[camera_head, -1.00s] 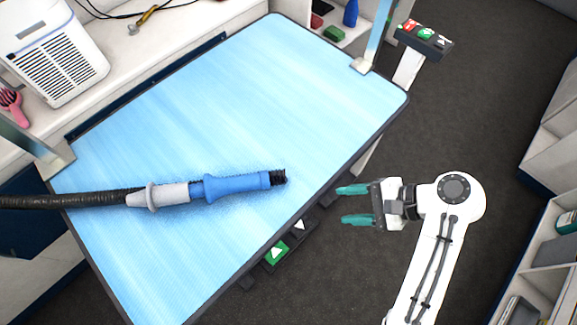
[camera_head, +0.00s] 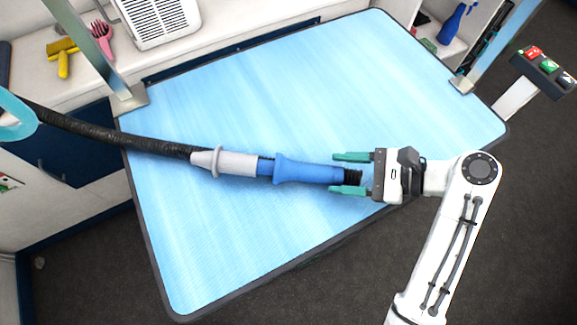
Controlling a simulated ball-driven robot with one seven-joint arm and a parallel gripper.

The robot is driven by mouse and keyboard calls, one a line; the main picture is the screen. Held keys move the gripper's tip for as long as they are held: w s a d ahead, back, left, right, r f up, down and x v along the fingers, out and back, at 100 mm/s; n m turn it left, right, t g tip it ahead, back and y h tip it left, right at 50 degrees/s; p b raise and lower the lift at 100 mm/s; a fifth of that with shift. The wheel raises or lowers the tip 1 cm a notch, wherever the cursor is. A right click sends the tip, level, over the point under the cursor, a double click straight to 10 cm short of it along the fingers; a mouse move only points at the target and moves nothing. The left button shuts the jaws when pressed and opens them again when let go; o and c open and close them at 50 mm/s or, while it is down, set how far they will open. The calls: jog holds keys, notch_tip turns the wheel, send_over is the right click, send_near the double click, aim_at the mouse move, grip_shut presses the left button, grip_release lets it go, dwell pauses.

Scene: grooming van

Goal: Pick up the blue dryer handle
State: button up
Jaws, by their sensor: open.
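The blue dryer handle (camera_head: 305,171) lies on the light blue table mat (camera_head: 250,110). Its left end joins a pale grey sleeve (camera_head: 228,162), and a short black ribbed tip shows at its right end. My gripper (camera_head: 350,173) is open, with its teal fingers pointing left. In the picture the fingers lie on either side of the handle's right end, one above and one below it. I cannot tell whether they touch it or how high above the mat they are.
A black hose (camera_head: 110,132) runs from the sleeve to the upper left, off the mat. Metal posts (camera_head: 95,45) stand at the table's far corners. A white ventilated box (camera_head: 160,18), a pink brush (camera_head: 102,38) and a yellow tool (camera_head: 64,60) are on the back counter.

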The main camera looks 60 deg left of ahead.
aim_at(331, 173)
jog(key=x, duration=0.4)
jog(key=shift+s+a, duration=0.15)
jog(key=shift+s, duration=0.35)
jog(key=c, duration=0.8)
jog(key=shift+r, duration=0.15)
jog(key=shift+c, duration=0.3)
